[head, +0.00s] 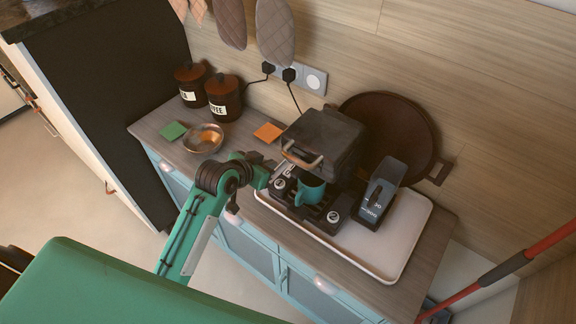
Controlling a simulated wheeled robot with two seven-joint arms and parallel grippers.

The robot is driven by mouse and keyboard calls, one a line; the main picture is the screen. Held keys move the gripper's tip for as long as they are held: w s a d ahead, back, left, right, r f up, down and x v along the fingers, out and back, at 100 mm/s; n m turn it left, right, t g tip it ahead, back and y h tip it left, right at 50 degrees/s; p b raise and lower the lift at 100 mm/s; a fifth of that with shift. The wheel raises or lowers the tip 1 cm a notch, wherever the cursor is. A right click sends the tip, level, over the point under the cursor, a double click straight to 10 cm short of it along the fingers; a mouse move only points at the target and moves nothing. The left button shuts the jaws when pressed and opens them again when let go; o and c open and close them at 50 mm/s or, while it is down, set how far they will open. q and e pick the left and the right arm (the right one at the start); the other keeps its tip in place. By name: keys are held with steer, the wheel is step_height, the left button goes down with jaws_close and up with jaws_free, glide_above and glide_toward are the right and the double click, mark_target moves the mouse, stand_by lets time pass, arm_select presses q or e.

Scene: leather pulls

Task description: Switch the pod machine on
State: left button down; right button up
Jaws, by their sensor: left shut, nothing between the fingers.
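The pod machine (325,141) is a dark boxy unit with a copper-coloured handle on its front. It stands on the white tray (395,262). A teal mug (309,191) sits under its head, on the low black front part, which has round light-coloured details at its corners. My left gripper (281,171) is shut and empty, close to the machine's front left side, below the handle. I cannot tell whether its fingertips touch the machine. My right gripper is not in view.
A dark grey labelled box (381,193) stands right of the machine, with a round dark pan (397,130) behind. A copper bowl (203,138), a green square (173,131), an orange square (268,132) and two canisters (223,98) are on the left. Plugs sit in the wall socket (289,75).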

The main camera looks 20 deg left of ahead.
arm_select(q)
steer(key=p, duration=0.3)
glide_above(288, 167)
steer(key=s, duration=0.3)
step_height(288, 167, down, 5)
steer(key=shift+d, duration=0.15)
steer(key=f, duration=0.1)
steer(key=w+f+p, duration=0.1)
steer(key=f, duration=0.1)
steer(key=shift+d, duration=0.15)
steer(key=shift+f+p, duration=0.4)
steer(key=shift+f, duration=0.35)
